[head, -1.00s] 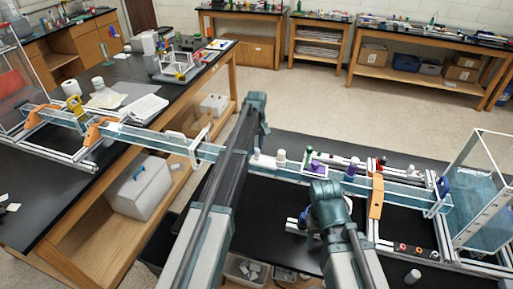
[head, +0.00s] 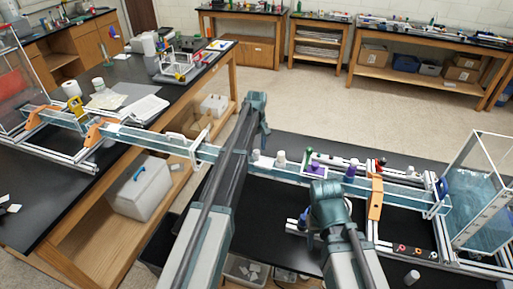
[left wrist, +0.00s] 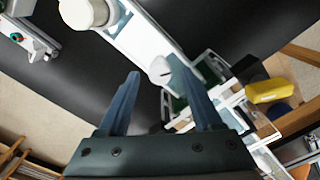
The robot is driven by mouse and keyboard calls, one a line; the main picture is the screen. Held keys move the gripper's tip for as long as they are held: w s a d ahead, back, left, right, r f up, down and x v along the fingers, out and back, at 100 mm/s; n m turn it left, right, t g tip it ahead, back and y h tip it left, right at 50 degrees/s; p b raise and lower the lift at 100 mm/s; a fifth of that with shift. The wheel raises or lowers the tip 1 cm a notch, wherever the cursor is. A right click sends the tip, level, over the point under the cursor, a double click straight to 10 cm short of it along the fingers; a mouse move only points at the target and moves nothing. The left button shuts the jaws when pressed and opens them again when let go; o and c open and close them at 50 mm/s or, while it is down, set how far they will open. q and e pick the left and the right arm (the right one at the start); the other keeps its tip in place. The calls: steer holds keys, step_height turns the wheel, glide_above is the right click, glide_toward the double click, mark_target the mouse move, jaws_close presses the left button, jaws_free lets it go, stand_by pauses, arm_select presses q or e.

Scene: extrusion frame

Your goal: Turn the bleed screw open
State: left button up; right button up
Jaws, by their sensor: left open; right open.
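A small white round head with a dark slot, which looks like the bleed screw (left wrist: 160,71), sits on a pale rail in the left wrist view. My left gripper (left wrist: 153,67) is open, with one blue finger on either side of its line of view to the screw; I cannot tell whether they touch it. In the head view a white cap (head: 255,154) shows on the clear channel just below my left gripper (head: 263,135), beside a taller white cap (head: 281,158). My right gripper (head: 307,226) is open, low over the black bench and partly hidden by its arm.
A larger white cap (left wrist: 88,12) stands near the screw in the left wrist view. Along the channel are a purple block (head: 320,168), an orange clamp (head: 376,198) and a clear tank (head: 485,205) at right.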

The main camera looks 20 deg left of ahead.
mark_target(257, 151)
arm_select(q)
step_height(257, 151, up, 13)
steer(key=p, duration=1.2)
arm_select(e)
step_height(257, 151, up, 13)
arm_select(q)
steer(key=shift+s, duration=0.1)
steer(key=s+d+f+m+b, duration=0.4)
steer(key=s+f+b, duration=0.3)
steer(key=s, duration=0.5)
steer(key=s+d+f+m+b, duration=0.4)
steer(key=s+d+f+b, duration=0.3)
steer(key=s, duration=0.4)
steer(key=s+d+f+m+y+b, duration=0.1)
steer(key=s+d+f+m+b, duration=0.4)
steer(key=s+f+b, duration=0.4)
steer(key=shift+s+d+f, duration=0.2)
steer(key=shift+s, duration=0.7)
steer(key=shift+s+d+f, duration=0.15)
steer(key=shift+s+f, duration=0.05)
steer(key=shift+s, duration=0.7)
arm_select(e)
step_height(257, 151, down, 24)
